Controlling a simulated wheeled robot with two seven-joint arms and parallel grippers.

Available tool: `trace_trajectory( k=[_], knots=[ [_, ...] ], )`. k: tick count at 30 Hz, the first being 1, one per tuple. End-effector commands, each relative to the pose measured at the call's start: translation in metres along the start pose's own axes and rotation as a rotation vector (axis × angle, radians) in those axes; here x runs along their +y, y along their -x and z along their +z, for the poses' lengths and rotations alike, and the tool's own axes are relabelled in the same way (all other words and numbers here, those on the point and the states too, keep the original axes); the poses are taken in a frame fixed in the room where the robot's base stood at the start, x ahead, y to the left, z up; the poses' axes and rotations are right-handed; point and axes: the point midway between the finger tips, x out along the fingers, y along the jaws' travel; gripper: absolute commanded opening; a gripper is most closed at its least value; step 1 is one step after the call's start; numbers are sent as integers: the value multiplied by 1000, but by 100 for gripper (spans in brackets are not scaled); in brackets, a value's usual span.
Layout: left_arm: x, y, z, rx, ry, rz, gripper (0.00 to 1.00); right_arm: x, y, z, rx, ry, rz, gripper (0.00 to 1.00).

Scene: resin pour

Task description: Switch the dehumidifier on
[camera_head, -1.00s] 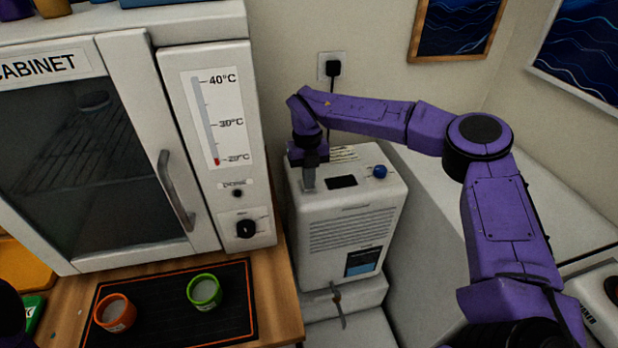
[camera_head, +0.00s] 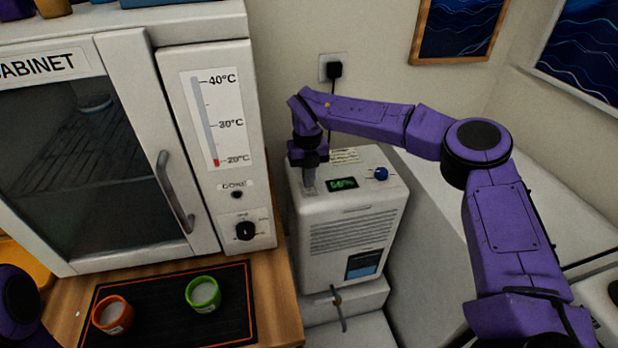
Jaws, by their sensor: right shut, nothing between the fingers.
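The dehumidifier (camera_head: 350,230) is a white box with a front grille, standing right of the cabinet. Its small display (camera_head: 342,183) is lit with green digits, which look like a percentage. A blue knob (camera_head: 381,174) sits to the right of the display. My right gripper (camera_head: 309,188) is shut and empty, pointing down at the left part of the dehumidifier's top, left of the display. Whatever lies under its fingertips is hidden. Part of my left arm shows at the lower left edge; its gripper is out of view.
The white cabinet (camera_head: 222,100) with a glass door, temperature scale and black dial stands on the wooden table at left. An orange cup (camera_head: 112,316) and a green cup (camera_head: 203,293) stand on a black mat (camera_head: 160,280). A plug (camera_head: 334,70) is in the wall socket.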

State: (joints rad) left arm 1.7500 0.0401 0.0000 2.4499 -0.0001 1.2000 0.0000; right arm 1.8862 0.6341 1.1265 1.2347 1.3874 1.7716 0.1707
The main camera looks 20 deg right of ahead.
Motion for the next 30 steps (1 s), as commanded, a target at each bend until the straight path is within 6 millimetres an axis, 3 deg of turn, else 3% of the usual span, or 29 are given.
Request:
trace_trajectory(
  k=[7, 13, 14, 16, 24, 30],
  knots=[
    [-1, 6, -2, 0, 0, 0, 43, 0, 9, -1, -1, 1, 1, 0],
    [-3, 36, -15, 0, 0, 0, 43, 2, 53, -7, -2, 4, 0, 0],
    [-2, 23, -10, 1, 0, 0, 43, 2, 51, -7, -4, 2, 0, 0],
    [-1, 15, -6, 0, 0, 0, 43, 2, 66, -10, -6, 3, 1, 0],
    [-1, 8, -3, 0, 0, 0, 43, 2, 122, -21, -3, 3, -1, 0],
    [-1, 7, -3, 0, 0, 0, 43, 2, 137, -24, 0, 3, -1, 0]
  ],
)
